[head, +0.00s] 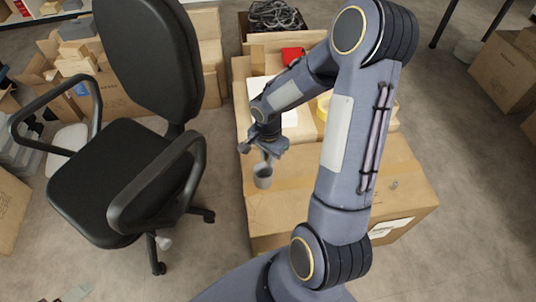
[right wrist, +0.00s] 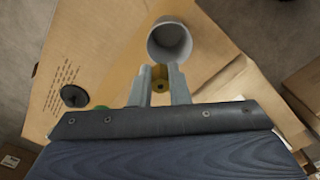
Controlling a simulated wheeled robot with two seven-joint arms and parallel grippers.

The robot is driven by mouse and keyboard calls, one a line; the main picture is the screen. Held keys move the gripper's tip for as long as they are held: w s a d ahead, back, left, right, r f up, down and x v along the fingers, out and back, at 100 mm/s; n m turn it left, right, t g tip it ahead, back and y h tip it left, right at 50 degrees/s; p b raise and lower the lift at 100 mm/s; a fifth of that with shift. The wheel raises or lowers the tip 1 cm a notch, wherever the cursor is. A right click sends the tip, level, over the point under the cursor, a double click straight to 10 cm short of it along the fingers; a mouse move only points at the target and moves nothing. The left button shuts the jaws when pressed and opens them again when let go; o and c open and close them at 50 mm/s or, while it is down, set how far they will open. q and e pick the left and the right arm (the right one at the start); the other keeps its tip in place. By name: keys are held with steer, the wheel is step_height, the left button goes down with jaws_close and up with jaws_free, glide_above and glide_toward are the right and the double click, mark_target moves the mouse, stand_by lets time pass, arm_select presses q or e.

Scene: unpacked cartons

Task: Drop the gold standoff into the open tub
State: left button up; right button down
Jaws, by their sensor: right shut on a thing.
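The gold standoff (right wrist: 159,74) is a small brass-coloured piece held between the fingertips of my right gripper (right wrist: 160,86). The gripper is shut on it. The open tub (right wrist: 169,41) is a grey round cup, just beyond the fingertips in the right wrist view, with its mouth showing. In the head view the tub (head: 263,178) stands on the carton near its left edge. My right gripper (head: 267,158) is close above or behind it there; the exact height is hard to tell. The standoff is too small to make out in the head view. My left gripper is out of view.
The closed carton (head: 290,214) carries the tub and a small metallic piece (head: 394,184). A yellow ring (head: 322,106) is partly hidden by my arm. A black round piece (right wrist: 73,96) lies on cardboard. A black office chair (head: 130,165) stands left.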

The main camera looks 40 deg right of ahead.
steer(key=c, duration=1.3)
jaws_free()
step_height(320, 180, up, 7)
steer(key=shift+f+p, duration=0.1)
steer(key=shift+p, duration=0.9)
steer(key=shift+r, duration=0.55)
steer(key=shift+r, duration=0.1)
steer(key=s+a+r+n+t+y, duration=0.4)
steer(key=s+a+r+n+t, duration=0.2)
steer(key=s+a+r+n, duration=0.65)
step_height(320, 180, up, 19)
steer(key=s+d+p, duration=0.1)
steer(key=s+p, duration=0.1)
steer(key=p, duration=1.6)
steer(key=shift+d+n, duration=0.2)
steer(key=shift+n, duration=0.25)
